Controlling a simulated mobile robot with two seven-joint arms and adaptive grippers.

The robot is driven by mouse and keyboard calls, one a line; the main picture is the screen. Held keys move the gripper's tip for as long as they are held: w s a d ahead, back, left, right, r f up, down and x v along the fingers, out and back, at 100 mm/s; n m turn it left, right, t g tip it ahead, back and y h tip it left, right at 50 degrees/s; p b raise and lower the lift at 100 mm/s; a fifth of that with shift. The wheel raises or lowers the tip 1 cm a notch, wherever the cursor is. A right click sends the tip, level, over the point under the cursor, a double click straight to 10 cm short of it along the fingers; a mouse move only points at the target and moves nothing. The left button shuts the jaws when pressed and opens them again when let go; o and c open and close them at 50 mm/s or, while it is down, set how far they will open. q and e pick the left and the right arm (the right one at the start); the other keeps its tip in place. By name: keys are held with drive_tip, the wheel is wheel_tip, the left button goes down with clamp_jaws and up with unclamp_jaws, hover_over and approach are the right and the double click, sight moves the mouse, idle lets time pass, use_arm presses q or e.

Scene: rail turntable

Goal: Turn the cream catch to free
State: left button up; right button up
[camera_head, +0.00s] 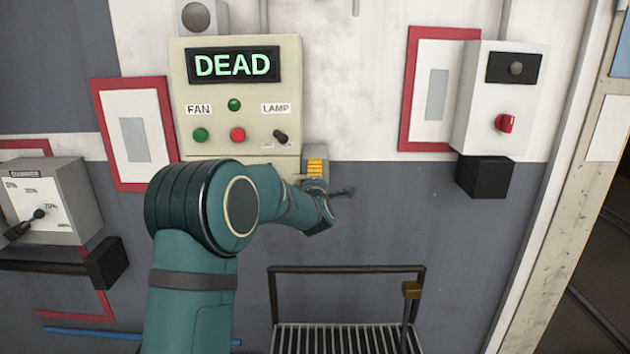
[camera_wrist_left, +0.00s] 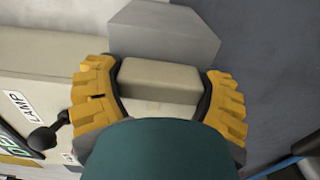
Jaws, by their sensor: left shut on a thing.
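The cream catch (camera_wrist_left: 158,78) is a blocky, rounded bar in front of a grey mount (camera_wrist_left: 165,30) in the left wrist view. The yellow-padded fingers of my left gripper (camera_wrist_left: 160,92) stand on both sides of it, shut on it. My own teal wrist covers its lower part. In the head view my left gripper (camera_head: 316,168) is at the lower right corner of the cream control panel (camera_head: 290,75), and the catch is mostly hidden there. I cannot tell its turned angle. My right gripper is in neither view.
The panel has a lit "DEAD" display (camera_head: 233,65), a FAN row with buttons and a LAMP switch (camera_head: 281,136). A white box with a red knob (camera_head: 505,124) is at right. A railed grate (camera_head: 347,268) stands below.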

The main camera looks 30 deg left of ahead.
use_arm(q)
drive_tip(key=shift+f+m+b, duration=0.1)
drive_tip(key=shift+m+b, duration=0.25)
drive_tip(key=shift+m, duration=0.35)
drive_tip(key=m, duration=0.2)
drive_tip(key=shift+m+b, duration=0.3)
drive_tip(key=shift+b, duration=0.05)
drive_tip(key=m, duration=0.3)
drive_tip(key=shift+m, duration=0.3)
drive_tip(key=m+p, duration=0.1)
drive_tip(key=m, duration=0.4)
drive_tip(key=shift+d+m, duration=0.1)
drive_tip(key=shift+m, duration=0.2)
drive_tip(key=shift+m+p, duration=0.6)
drive_tip(key=shift+m, duration=1.7)
drive_tip(key=o, duration=1.1)
drive_tip(key=shift+s, duration=0.1)
